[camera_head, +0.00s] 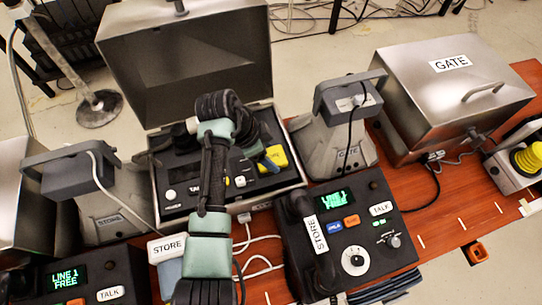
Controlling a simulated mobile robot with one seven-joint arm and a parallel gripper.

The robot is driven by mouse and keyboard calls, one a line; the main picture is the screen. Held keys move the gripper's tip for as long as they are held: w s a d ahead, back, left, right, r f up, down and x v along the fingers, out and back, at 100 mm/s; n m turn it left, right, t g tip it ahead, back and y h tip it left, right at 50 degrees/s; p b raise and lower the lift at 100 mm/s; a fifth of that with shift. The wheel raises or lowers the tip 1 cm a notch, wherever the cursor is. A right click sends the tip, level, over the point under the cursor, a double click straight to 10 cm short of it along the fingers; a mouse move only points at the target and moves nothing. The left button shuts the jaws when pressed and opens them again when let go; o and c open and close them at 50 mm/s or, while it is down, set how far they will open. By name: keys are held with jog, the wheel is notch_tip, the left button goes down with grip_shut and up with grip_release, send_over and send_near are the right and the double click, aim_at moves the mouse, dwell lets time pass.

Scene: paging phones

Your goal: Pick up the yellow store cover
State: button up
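A small yellow cover (279,154) shows inside the open metal box (283,185), on the right side of the dark phone panel. I take it to be the store cover; a STORE label (168,248) stands at the front of the box. My arm reaches up from the bottom and bends over the box. My gripper (268,163) is at the end of it, beside the yellow cover. The arm and gripper hide part of the panel and perhaps part of the cover. The fingers are too small and dark to tell whether they are open or touching it.
The box's raised lid (190,50) stands behind my arm. A closed GATE box (450,90) is at the right, near a yellow ribbed part (528,158). A STORE phone (350,240) and a grey GATE stand (345,135) flank the arm's right. Cables lie between.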

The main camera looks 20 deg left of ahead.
jog(key=c, duration=0.5)
jog(key=shift+r, duration=0.1)
